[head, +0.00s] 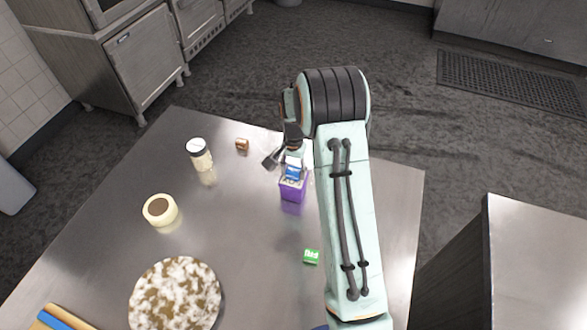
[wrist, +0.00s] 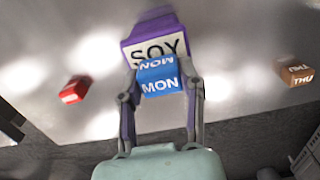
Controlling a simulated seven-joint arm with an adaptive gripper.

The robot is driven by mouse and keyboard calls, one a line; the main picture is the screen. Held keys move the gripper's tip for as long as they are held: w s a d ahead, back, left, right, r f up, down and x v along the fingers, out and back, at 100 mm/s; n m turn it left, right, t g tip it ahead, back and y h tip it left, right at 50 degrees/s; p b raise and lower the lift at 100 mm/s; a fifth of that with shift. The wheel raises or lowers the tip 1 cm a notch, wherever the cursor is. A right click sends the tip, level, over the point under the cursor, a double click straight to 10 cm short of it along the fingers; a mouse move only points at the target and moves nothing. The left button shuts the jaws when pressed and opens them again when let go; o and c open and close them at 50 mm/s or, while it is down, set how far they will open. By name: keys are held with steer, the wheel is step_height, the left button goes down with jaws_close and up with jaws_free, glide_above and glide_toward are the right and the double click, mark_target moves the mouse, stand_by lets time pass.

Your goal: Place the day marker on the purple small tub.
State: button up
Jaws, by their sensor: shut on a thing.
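The day marker is a blue block marked MON (wrist: 158,86), held between the fingers of my gripper (wrist: 162,98). The purple small tub (head: 292,192) stands upright on the steel table and has a white label reading SOY in the wrist view (wrist: 186,50). In the head view the blue marker (head: 293,172) is at the top of the tub, with my gripper (head: 284,160) around it. In the wrist view the marker overlaps the lower part of the label. I cannot tell whether the marker touches the tub.
A brown THU block (wrist: 297,74) and a red block (wrist: 74,90) lie on either side. A green block (head: 311,256), a jar (head: 200,155), a tape-like ring (head: 148,217) and a mottled round board (head: 175,300) are on the table (head: 250,240).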

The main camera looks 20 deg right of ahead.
mark_target(293, 169)
steer(key=o, duration=0.9)
steer(key=shift+f, duration=0.15)
steer(key=shift+o, duration=0.2)
step_height(293, 169, up, 11)
steer(key=s+a+r+n, duration=0.5)
steer(key=s+a+r, duration=0.3)
steer(key=s, duration=0.4)
steer(key=s+a+n, duration=0.2)
steer(key=s, duration=0.6)
steer(key=s+a+f+n, duration=0.1)
steer(key=s+a+n, duration=0.2)
steer(key=s, duration=0.5)
steer(key=shift+s+f+y, duration=0.2)
steer(key=shift+f+y, duration=0.05)
steer(key=shift+y, duration=0.15)
